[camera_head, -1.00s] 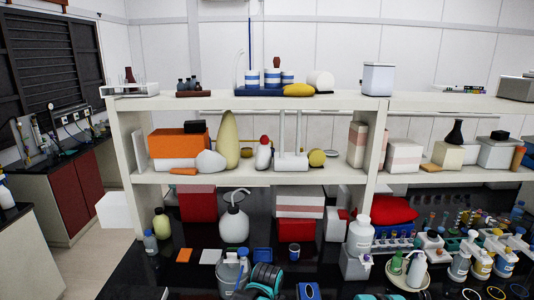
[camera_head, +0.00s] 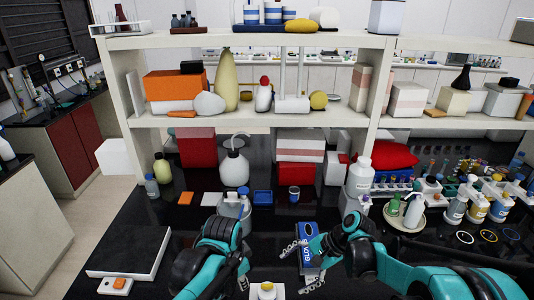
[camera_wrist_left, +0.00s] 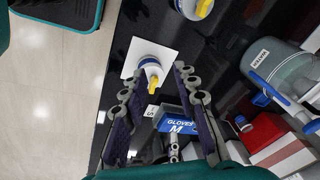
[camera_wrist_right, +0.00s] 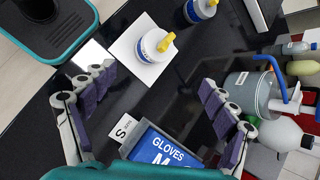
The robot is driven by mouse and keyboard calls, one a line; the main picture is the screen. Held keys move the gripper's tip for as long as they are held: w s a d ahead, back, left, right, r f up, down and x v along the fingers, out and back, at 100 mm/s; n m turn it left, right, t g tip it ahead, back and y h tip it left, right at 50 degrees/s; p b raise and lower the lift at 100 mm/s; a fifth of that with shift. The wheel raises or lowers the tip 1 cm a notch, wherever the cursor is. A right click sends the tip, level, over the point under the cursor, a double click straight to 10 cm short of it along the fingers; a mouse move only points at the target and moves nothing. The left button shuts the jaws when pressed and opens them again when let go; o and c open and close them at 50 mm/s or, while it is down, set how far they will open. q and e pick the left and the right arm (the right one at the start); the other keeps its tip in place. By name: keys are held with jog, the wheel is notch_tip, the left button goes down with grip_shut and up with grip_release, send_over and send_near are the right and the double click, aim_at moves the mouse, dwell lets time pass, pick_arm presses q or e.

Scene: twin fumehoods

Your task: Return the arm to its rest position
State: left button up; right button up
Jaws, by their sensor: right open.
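My right gripper (camera_head: 296,270) is open over the black bench, beside a blue box marked GLOVES (camera_head: 309,240). In the right wrist view its fingers (camera_wrist_right: 156,80) are spread wide with nothing gripped between them, and the glove box (camera_wrist_right: 165,150) lies below. My left arm comes down to the left of the box in the head view; its gripper (camera_head: 243,283) is small there. In the left wrist view its fingers (camera_wrist_left: 155,78) are apart and empty. The glove box (camera_wrist_left: 180,125) shows between and beyond them.
A white square with a yellow-capped bottle (camera_head: 266,290) is at the front edge. A balance-like flat slab (camera_head: 128,250) is at left. A bucket (camera_head: 234,207), bottles and a two-level shelf (camera_head: 250,119) stand behind; racks and bottles crowd the right.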

pick_arm(q)
jog(key=s+a+f+n+t+b, duration=0.4)
jog(key=s+a+f+n+b, duration=0.2)
jog(key=s+a+n+b, duration=0.2)
jog(key=shift+s+a+n+y, duration=0.3)
jog(key=shift+s+a+n, duration=0.7)
jog(key=shift+s+n, duration=0.4)
pick_arm(e)
jog(key=s+d+f+n+t+h, duration=0.1)
jog(key=s+d+n+t+h, duration=0.2)
jog(key=s, duration=0.4)
jog(key=s+d+n+t+h, duration=0.3)
jog(key=s+d+n+h, duration=0.1)
jog(key=s+d+n, duration=0.2)
jog(key=shift+s+d+f+n+t, duration=0.3)
jog(key=shift+s+f+n, duration=0.1)
jog(key=shift+s+n, duration=0.6)
pick_arm(q)
jog(key=shift+w, duration=0.15)
